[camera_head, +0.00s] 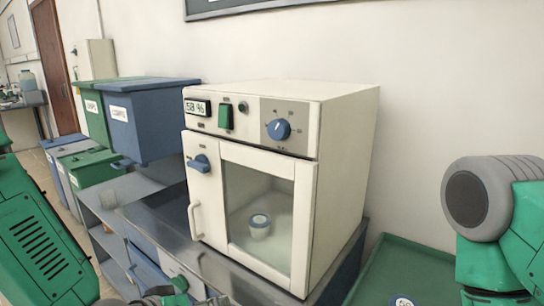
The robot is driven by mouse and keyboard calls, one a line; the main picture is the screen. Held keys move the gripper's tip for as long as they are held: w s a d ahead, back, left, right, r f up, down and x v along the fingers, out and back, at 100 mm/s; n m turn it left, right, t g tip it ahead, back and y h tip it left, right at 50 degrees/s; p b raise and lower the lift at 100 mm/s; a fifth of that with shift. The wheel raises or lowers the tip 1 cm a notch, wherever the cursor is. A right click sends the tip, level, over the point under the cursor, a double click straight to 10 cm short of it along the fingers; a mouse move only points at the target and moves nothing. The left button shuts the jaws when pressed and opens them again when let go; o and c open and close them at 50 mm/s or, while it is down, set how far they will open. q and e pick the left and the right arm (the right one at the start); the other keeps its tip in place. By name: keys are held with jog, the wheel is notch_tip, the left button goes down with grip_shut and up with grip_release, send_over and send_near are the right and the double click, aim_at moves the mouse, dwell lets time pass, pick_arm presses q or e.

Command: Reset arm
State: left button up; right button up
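A white muffle furnace (345,150) stands on a dark metal bench. Its glass-windowed door (205,215) appears closed, and a small white jar with a blue-grey rim (260,228) shows behind the glass. My green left arm comes in at the left edge. A dark and green part at the bottom edge looks like my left gripper (172,297), mostly cut off, so its fingers cannot be made out. My green and grey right arm is at the right edge, and its gripper is out of view.
A green tray (400,265) lies right of the furnace, with a small round labelled item (403,301) at the bottom edge. The wall is close behind.

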pick_arm(q)
jog(key=s+a+f+m+g+y, duration=0.1)
jog(key=s+a+f+g+y, duration=0.2)
jog(key=s+a+f, duration=0.5)
jog(key=s+a+f+m+g+y, duration=0.1)
jog(key=s+a+f+g, duration=0.4)
jog(key=s+f, duration=0.9)
jog(key=s+a+y, duration=0.1)
jog(key=s+a, duration=0.1)
jog(key=shift+s+a+m+y, duration=0.2)
jog(key=shift+a+m+y, duration=0.1)
jog(key=shift+a+y, duration=0.1)
jog(key=shift+w, duration=0.15)
dwell(0.5)
